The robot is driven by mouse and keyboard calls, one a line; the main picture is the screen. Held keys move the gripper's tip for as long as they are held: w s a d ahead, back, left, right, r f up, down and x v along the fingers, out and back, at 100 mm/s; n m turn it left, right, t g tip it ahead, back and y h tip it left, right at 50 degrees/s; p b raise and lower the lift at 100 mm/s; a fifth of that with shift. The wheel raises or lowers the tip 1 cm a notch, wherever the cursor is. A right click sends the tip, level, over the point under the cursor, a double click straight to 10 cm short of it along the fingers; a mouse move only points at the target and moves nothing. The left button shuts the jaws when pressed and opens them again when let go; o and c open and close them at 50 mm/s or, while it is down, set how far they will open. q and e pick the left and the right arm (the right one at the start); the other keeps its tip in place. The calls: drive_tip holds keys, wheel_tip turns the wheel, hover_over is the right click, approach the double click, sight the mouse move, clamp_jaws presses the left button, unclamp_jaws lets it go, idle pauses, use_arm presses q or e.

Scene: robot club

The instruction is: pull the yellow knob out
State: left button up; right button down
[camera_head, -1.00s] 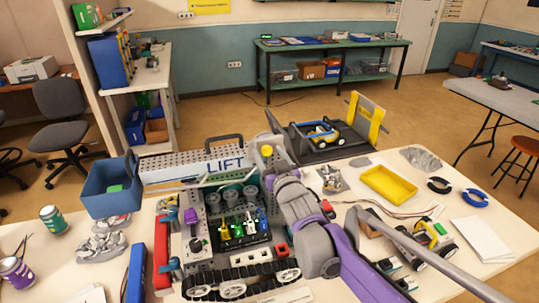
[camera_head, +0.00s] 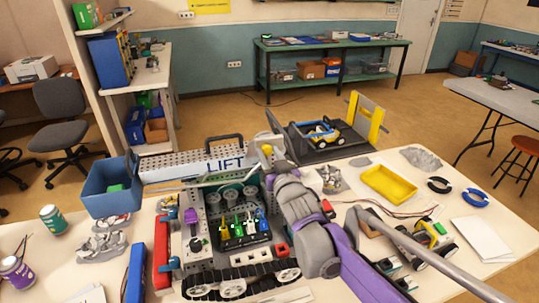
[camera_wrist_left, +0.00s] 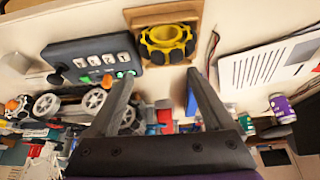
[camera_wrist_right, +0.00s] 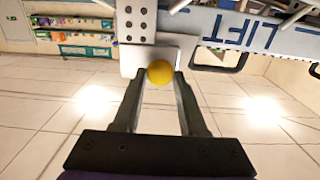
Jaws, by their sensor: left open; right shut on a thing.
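The yellow knob (camera_wrist_right: 160,72) is a small round ball between the fingertips of my right gripper (camera_wrist_right: 160,78), in front of a pale plate at the end of the LIFT arm. My right gripper is shut on it. In the head view the yellow knob (camera_head: 267,150) shows at the right end of the grey LIFT beam (camera_head: 190,164), with my right gripper (camera_head: 272,158) at it, partly hidden by my arm. My left gripper (camera_wrist_left: 152,75) is open and empty in the left wrist view, with a yellow wheel-like part (camera_wrist_left: 167,42) beyond its fingers.
A control panel with levers (camera_head: 240,232) and a tracked base (camera_head: 240,283) stand below the beam. A blue bin (camera_head: 108,192) is at the left. A yellow tray (camera_head: 390,183) and a small wheeled robot (camera_head: 433,238) are at the right of the table.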

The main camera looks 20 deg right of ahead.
idle(0.8)
drive_tip(key=shift+s, duration=1.3)
drive_tip(key=shift+w+f, duration=0.1)
drive_tip(key=shift+w, duration=0.05)
drive_tip(key=c, duration=0.8)
unclamp_jaws()
drive_tip(key=o, duration=0.3)
drive_tip(key=shift+s, duration=0.25)
drive_tip(key=shift+w, duration=0.1)
drive_tip(key=s, duration=1.1)
drive_tip(key=shift+d, duration=0.25)
